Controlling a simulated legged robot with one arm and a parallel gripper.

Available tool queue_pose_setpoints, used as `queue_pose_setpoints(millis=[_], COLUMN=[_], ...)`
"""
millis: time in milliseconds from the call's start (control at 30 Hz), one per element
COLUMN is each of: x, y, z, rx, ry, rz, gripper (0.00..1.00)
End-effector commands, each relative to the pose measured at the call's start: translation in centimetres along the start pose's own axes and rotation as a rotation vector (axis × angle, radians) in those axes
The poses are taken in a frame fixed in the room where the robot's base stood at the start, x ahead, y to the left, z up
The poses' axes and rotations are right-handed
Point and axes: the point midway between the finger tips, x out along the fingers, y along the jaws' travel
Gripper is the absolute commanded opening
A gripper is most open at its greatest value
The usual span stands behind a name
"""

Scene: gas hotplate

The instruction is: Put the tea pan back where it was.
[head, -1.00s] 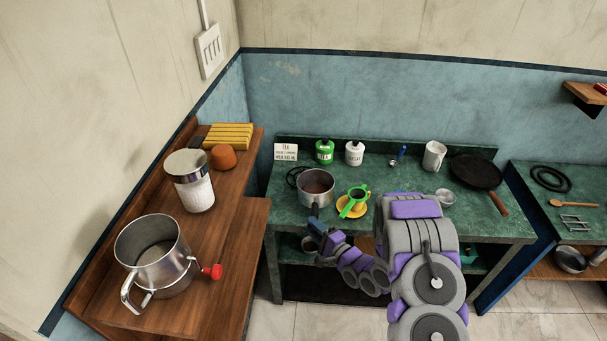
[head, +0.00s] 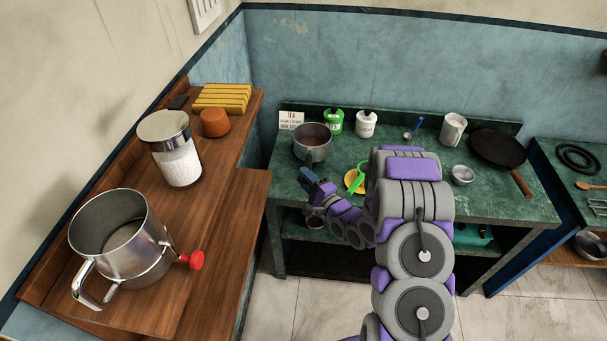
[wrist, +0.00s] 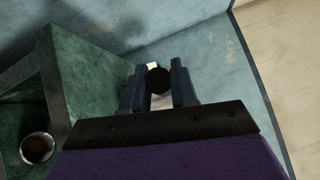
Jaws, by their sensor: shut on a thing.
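The tea pan (head: 312,143), a steel pot with brown liquid inside, is level at the back left of the green counter (head: 275,190). Its handle points toward me. My gripper (head: 309,174) is shut on the handle. In the wrist view the dark round handle end (wrist: 158,80) sits between the two blue fingers. The black burner ring at the counter's left is hidden behind the pan, so I cannot tell whether the pan touches it.
A green strainer (head: 357,178) on a yellow saucer is close right of the pan, partly behind my arm. A tea sign (head: 291,120), green canister (head: 334,122) and white canister (head: 366,123) stand behind. A wooden side counter (head: 225,210) is at the left.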

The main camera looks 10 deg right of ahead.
Motion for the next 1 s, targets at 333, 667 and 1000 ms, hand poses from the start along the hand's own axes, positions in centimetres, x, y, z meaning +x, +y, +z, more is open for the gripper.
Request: queue_pose_setpoints(millis=[333, 667, 1000], x=[5.1, 5.3, 5.3], y=[0.2, 2.5, 3.6], z=[-2.9, -3.6, -3.9], rx=[-0.003, 0.001, -0.001], ry=[-0.002, 0.001, 0.001], rz=[-0.003, 0.002, 0.0], gripper=[0.0, 0.0, 0.0])
